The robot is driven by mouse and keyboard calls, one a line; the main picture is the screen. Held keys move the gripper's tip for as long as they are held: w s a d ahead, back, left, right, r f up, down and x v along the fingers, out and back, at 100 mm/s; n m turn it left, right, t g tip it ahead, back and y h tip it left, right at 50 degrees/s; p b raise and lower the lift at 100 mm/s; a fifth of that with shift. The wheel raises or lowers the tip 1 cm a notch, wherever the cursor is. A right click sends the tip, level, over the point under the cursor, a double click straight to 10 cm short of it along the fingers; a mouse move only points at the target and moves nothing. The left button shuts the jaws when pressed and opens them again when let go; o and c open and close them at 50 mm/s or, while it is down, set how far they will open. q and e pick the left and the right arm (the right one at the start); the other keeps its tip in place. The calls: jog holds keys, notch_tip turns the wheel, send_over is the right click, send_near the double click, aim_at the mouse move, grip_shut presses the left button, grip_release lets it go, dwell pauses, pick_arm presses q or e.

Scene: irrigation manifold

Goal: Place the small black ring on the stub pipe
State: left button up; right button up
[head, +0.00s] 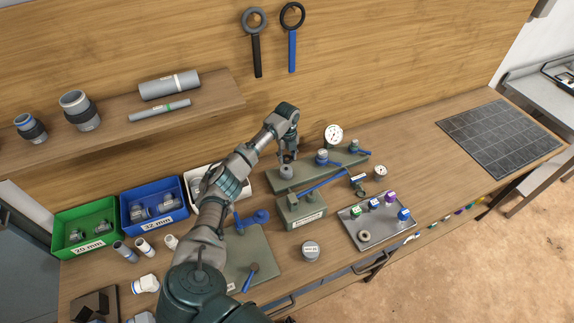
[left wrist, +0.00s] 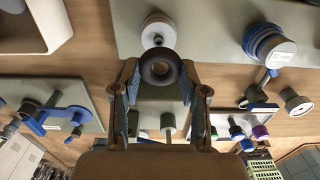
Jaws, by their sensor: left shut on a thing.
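The small black ring (left wrist: 147,70) shows in the left wrist view at the fingertips of my left gripper (left wrist: 160,88), with its hole facing the camera. My left gripper, also in the head view (head: 288,157), is shut on the ring. The stub pipe (left wrist: 158,30), a short pale-topped cylinder on a grey-green plate, appears just beyond the ring in the left wrist view. In the head view the grey stub (head: 286,173) is right below the fingertips, and the ring cannot be made out there. I cannot tell whether ring and stub touch. My right gripper is not in view.
Blue-handled valves (head: 322,157) and a gauge (head: 334,134) stand right of the stub. A metal tray (head: 348,222) holds coloured parts and a pale ring. Green (head: 64,240) and blue (head: 131,230) bins stand left. The bench is clear before the dark grid mat (head: 497,138).

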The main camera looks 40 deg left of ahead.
aim_at(287, 168)
pick_arm(q)
jog(key=f, duration=0.2)
jog(key=shift+d+f, duration=0.25)
jog(key=shift+f, duration=0.05)
jog(key=f, duration=0.2)
jog(key=shift+a+f, duration=0.3)
jog(key=shift+a, duration=0.1)
jog(key=shift+a+f, duration=0.25)
jog(key=shift+f, duration=0.05)
jog(key=o, duration=0.4)
jog(key=shift+a, duration=0.1)
jog(key=o, duration=0.3)
jog(key=shift+d+r, duration=0.1)
jog(key=shift+d, duration=0.25)
jog(key=shift+r, duration=0.55)
notch_tip(287, 168, up, 11)
jog(key=shift+f, duration=0.1)
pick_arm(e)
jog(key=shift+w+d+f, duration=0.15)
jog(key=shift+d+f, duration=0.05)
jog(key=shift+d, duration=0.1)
pick_arm(q)
jog(key=shift+a, duration=0.1)
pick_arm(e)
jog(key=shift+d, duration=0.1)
